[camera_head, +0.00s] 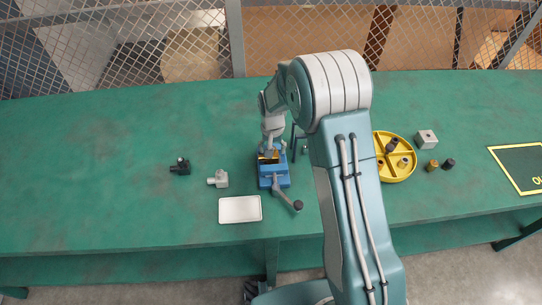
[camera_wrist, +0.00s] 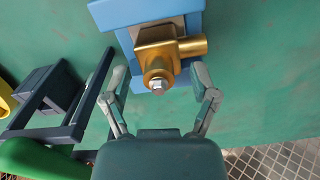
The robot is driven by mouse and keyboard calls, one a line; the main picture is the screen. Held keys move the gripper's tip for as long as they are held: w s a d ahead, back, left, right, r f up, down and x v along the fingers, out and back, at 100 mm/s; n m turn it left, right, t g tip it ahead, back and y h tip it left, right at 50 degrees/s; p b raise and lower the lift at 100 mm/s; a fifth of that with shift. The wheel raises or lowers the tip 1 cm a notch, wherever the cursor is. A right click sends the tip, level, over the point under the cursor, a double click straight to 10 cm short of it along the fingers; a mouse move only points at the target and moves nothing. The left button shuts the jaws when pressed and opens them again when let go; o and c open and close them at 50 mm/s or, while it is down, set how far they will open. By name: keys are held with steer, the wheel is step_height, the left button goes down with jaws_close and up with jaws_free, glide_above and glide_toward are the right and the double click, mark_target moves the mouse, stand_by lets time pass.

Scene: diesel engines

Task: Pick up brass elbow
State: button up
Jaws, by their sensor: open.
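The brass elbow (camera_wrist: 172,52) is gold-coloured and sits on a blue vise (camera_wrist: 195,18), with one stub pointing right and a hex end facing the wrist camera. My gripper (camera_wrist: 164,90) is open, with one finger on each side of the elbow's near end. I cannot tell whether the fingers touch it. In the head view, my gripper (camera_head: 273,143) is above the blue vise (camera_head: 272,175), and a small gold part of the brass elbow (camera_head: 268,156) shows beneath it. The rest of the elbow is hidden there.
The green bench (camera_head: 110,205) has free room at left. A black fitting (camera_head: 181,167), a grey fitting (camera_head: 219,179) and a white tray (camera_head: 240,209) are left of the vise. A yellow round tray (camera_head: 407,143) and a grey block (camera_head: 427,139) are right of my arm.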

steer(key=shift+f, duration=0.1)
jaws_close()
stand_by(0.3)
